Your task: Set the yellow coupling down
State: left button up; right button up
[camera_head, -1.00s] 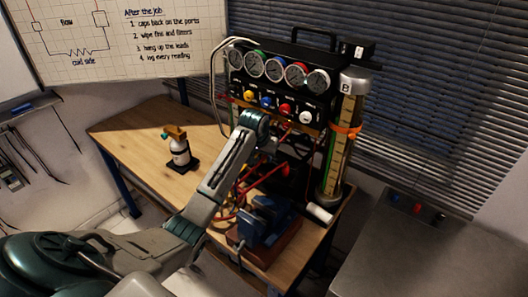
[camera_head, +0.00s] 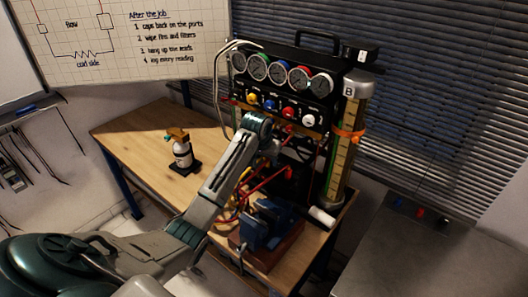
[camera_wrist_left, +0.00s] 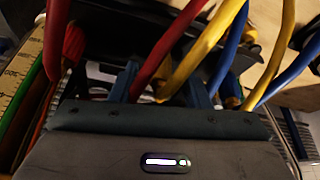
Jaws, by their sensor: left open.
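My left gripper (camera_head: 272,152) is in front of the gauge rig, below its row of coloured knobs, and partly hidden by its own wrist. In the left wrist view its two blue fingers (camera_wrist_left: 160,88) stand apart. A yellow hose (camera_wrist_left: 205,45) runs down between them, with a red hose (camera_wrist_left: 165,55) beside it. The lower end of the yellow hose is hidden behind the gripper body. I cannot clearly make out the yellow coupling or tell whether it touches a finger. My right gripper is not in view.
The gauge rig (camera_head: 284,74) stands at the back of the wooden bench (camera_head: 135,140). A blue vise (camera_head: 268,222) stands below my gripper. A small bottle (camera_head: 182,153) stands on a dark pad to the left. Several hoses crowd the gripper.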

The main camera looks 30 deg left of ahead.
pick_arm(q)
jog(key=b+v, duration=0.4)
jog(key=v, duration=0.7)
jog(key=shift+s, duration=0.15)
